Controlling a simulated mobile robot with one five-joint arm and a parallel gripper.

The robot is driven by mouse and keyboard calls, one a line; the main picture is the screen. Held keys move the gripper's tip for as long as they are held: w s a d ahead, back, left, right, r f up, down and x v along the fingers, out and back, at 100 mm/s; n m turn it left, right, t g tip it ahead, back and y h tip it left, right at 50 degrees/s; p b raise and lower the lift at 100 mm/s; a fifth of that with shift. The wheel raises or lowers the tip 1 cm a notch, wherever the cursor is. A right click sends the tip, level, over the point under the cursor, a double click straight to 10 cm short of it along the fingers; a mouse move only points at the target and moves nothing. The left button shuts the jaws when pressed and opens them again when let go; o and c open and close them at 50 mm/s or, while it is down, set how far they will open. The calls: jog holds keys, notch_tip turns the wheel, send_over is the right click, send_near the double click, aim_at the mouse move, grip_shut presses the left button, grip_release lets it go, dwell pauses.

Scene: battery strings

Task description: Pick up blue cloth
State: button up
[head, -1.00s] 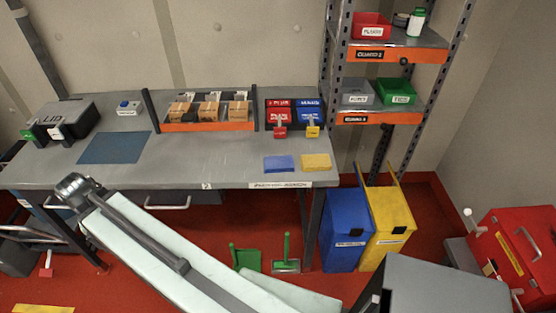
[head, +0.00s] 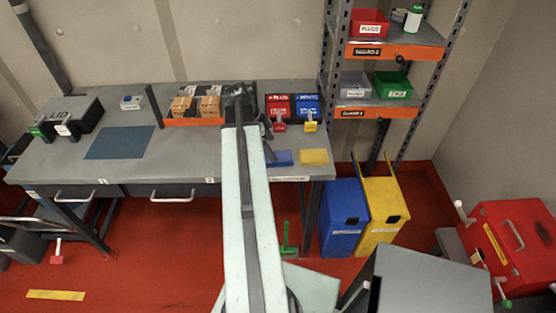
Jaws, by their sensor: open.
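The blue cloth (head: 284,158) lies flat near the front edge of the grey workbench, right of my arm. Its left end is partly covered by my gripper or arm. A yellow cloth (head: 314,157) lies flat to its right, a small gap apart. My gripper (head: 269,150) shows only in part as a dark grey piece beside my raised arm, at the left end of the blue cloth in the picture. It is open and holds nothing that I can see. Whether it touches the cloth cannot be told.
Red (head: 278,106) and blue (head: 307,107) small bins stand behind the cloths. An orange-fronted rack with boxes (head: 194,107) is partly behind my arm. A dark blue mat (head: 118,142) lies left. Blue (head: 343,215) and yellow (head: 385,215) floor bins stand right of the bench.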

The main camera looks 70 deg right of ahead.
aim_at(278, 157)
jog(key=b+x, duration=0.5)
jog(key=x, duration=0.1)
jog(key=shift+w+f, duration=0.1)
jog(key=shift+f, duration=0.1)
jog(key=shift+r, duration=0.15)
jog(key=c, duration=1.5)
